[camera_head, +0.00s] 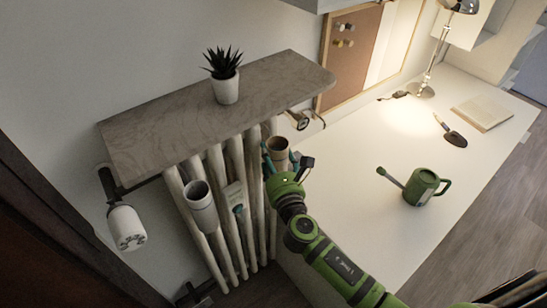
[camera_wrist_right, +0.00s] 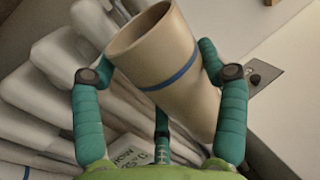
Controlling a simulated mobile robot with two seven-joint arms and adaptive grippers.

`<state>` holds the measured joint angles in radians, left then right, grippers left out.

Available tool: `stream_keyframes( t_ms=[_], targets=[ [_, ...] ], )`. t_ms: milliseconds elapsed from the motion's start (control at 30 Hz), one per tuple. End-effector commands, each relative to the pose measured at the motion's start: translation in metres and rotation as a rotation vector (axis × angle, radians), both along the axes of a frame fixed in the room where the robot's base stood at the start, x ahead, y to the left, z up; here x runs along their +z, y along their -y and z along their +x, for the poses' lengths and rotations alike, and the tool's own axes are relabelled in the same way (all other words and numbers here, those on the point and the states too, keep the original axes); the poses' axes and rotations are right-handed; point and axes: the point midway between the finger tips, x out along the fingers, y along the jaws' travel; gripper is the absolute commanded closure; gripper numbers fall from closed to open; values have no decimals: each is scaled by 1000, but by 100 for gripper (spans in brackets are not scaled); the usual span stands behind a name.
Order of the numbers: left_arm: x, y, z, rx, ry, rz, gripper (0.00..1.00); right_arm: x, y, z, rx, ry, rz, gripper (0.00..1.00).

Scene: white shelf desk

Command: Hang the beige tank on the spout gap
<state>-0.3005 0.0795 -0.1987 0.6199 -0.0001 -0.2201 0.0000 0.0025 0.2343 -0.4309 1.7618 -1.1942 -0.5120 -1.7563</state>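The beige tank (camera_head: 277,146) is an open-topped tube with a blue band, beside the right end of the white radiator (camera_head: 234,158). In the right wrist view the tank (camera_wrist_right: 160,50) is tilted, its open end toward the upper left. My right gripper (camera_head: 277,160) has its teal fingers around the tank, touching its sides; these also show in the wrist view (camera_wrist_right: 157,72). A paler grey tank (camera_head: 202,212) hangs on the front of the radiator. Which gap is the spout gap cannot be told. My left gripper is out of view.
A grey shelf (camera_head: 160,120) with a potted plant (camera_head: 226,87) juts over the radiator. The radiator valve (camera_head: 299,119) is just behind the beige tank. A green watering can (camera_head: 421,187), trowel (camera_head: 453,136), book (camera_head: 482,113) and lamp (camera_head: 427,91) stand on the white desk (camera_head: 345,180).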

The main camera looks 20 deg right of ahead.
Motion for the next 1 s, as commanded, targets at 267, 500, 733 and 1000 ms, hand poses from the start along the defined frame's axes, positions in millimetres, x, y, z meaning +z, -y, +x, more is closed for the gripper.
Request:
stream_keyframes(
  t_ms=[267,500,733,1000],
  targets=[
    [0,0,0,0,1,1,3,1,0,0,0,2,0,0],
    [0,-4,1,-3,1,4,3,-2,0,-4,0,-4,0,0],
    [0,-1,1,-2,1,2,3,-2,-2,-41,1,-5,0,0],
    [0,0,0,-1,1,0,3,-1,-4,-96,1,-2,0,0]
  ],
)
